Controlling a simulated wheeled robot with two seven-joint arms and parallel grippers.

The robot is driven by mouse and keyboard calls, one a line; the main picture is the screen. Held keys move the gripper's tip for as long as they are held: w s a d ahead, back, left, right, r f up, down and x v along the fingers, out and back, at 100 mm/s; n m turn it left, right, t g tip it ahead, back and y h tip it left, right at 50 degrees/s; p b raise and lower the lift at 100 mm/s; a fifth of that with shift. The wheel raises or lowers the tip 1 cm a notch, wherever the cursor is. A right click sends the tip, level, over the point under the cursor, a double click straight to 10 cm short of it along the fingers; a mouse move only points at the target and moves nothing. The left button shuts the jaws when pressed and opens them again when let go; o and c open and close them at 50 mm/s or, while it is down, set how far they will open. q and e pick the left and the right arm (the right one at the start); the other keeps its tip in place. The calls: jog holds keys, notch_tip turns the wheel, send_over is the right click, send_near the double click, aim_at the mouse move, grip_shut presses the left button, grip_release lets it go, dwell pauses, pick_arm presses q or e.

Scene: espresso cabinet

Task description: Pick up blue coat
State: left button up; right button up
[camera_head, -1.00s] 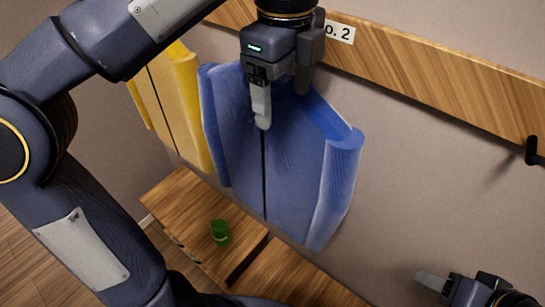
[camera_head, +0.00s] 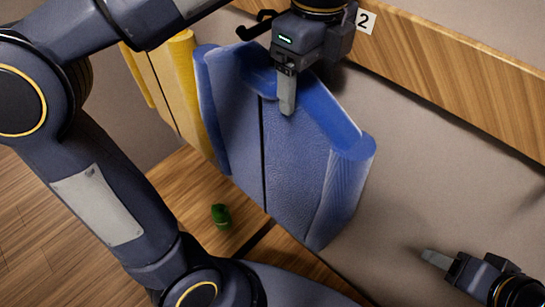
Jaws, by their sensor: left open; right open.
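The blue coat (camera_head: 295,170) hangs in front of the wall in the middle of the view, tilted, with its open collar upward. My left gripper (camera_head: 287,98) is open at the top of the coat. One finger overlaps the coat's upper front in the picture; the other is hidden, and I cannot tell whether the coat lies between the fingers. A black hook (camera_head: 256,24) shows above the coat, with a visible gap between them. My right gripper (camera_head: 437,259) is open at the lower right, apart from the coat.
A yellow coat (camera_head: 183,90) hangs just left of the blue one. A wooden rail (camera_head: 450,75) with a "2" label (camera_head: 366,19) crosses the wall. Below is a wooden bench (camera_head: 185,195) with a small green object (camera_head: 221,216). The wall at right is clear.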

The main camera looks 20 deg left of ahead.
pick_arm(q)
notch_tip(320, 180, down, 3)
jog(key=shift+d+f, duration=0.1)
jog(key=shift+c, duration=0.3)
grip_shut()
